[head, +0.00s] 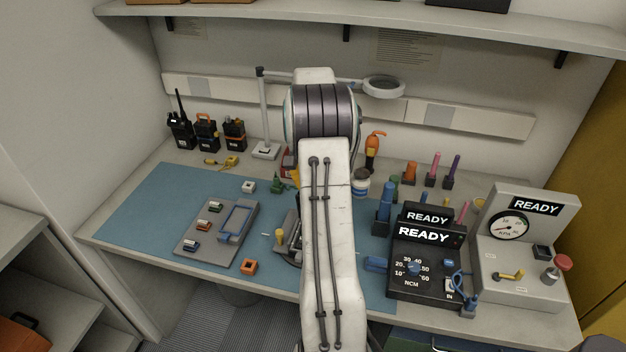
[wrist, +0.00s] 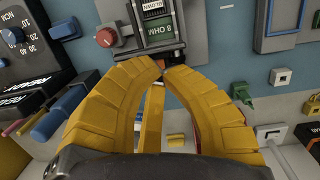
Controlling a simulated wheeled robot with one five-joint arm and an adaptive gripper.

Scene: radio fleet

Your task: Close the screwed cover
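No part in view can be surely told as the screwed cover. A grey fixture (head: 291,240) stands on the blue mat in the head view, mostly hidden behind my arm. In the wrist view a dark framed unit (wrist: 150,45) shows a green "8 OHM" label, partly cut off by the top edge. A red knob (wrist: 106,37) is at its left. My gripper (wrist: 162,69) has two curved yellow fingers, their tips almost together just below the unit. I see nothing clearly held between them; contact with the unit cannot be told. My arm hides the gripper in the head view.
A grey parts board (head: 205,250) with a blue frame lies left on the mat (head: 140,220). A black "READY" torque unit (head: 425,275) and a gauge stand (head: 520,270) are at right. Several radios (head: 207,132) and a lamp (head: 265,148) stand behind. An orange block (head: 249,267) lies in front.

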